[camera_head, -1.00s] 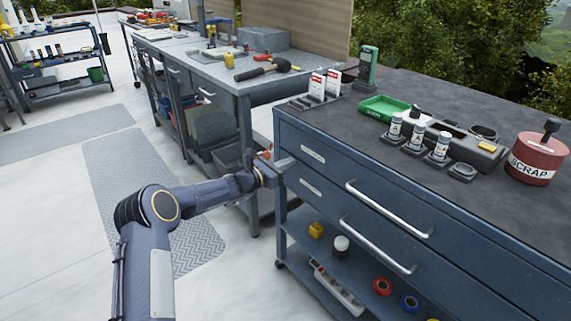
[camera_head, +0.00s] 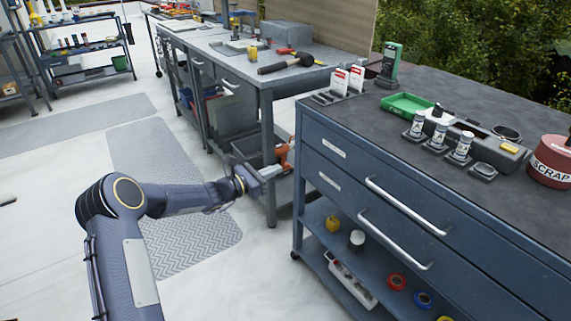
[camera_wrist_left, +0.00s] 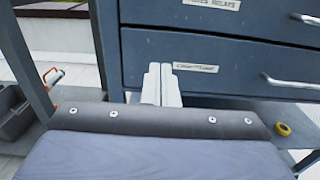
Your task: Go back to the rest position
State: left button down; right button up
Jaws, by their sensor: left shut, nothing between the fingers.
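My left arm comes in from the lower left in the head view. Its gripper (camera_head: 270,171) points right, in the gap between the grey workbench and the blue drawer cabinet (camera_head: 345,195). In the left wrist view the pale fingers (camera_wrist_left: 160,84) are together, with nothing between them. They are in front of the cabinet's lower labelled drawer (camera_wrist_left: 215,60); I cannot tell the exact gap to it. My right gripper is not in view.
On the cabinet top are a green tray (camera_head: 406,103), several white bottles (camera_head: 437,134) and a red scrap bin (camera_head: 552,162). The grey workbench (camera_head: 215,55) with a hammer (camera_head: 286,63) stands behind.

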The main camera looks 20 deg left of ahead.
pick_arm(q)
jog(key=s+d+r+m+g, duration=0.4)
jog(key=s+r+m, duration=0.25)
jog(key=s, duration=0.35)
jog(key=s+d+r+m+g, duration=0.45)
jog(key=s+m, duration=0.35)
jog(key=s, duration=0.2)
jog(key=s+a+f+m+y, duration=0.15)
jog(key=s+m, duration=0.25)
jog(key=s, duration=0.5)
jog(key=s+a+f+m+y, duration=0.1)
jog(key=s+f+m+y, duration=0.2)
jog(key=s, duration=0.5)
jog(key=s+a+f+m+y, duration=0.1)
jog(key=s+m+y, duration=0.3)
jog(key=s, duration=0.5)
notch_tip(320, 180, up, 24)
jog(key=m+h+p, duration=0.1)
jog(key=p, duration=2.2)
jog(key=shift+w+f+p, duration=0.15)
jog(key=shift+w+p, duration=0.05)
jog(key=shift+p, duration=0.1)
jog(key=shift+d, duration=0.1)
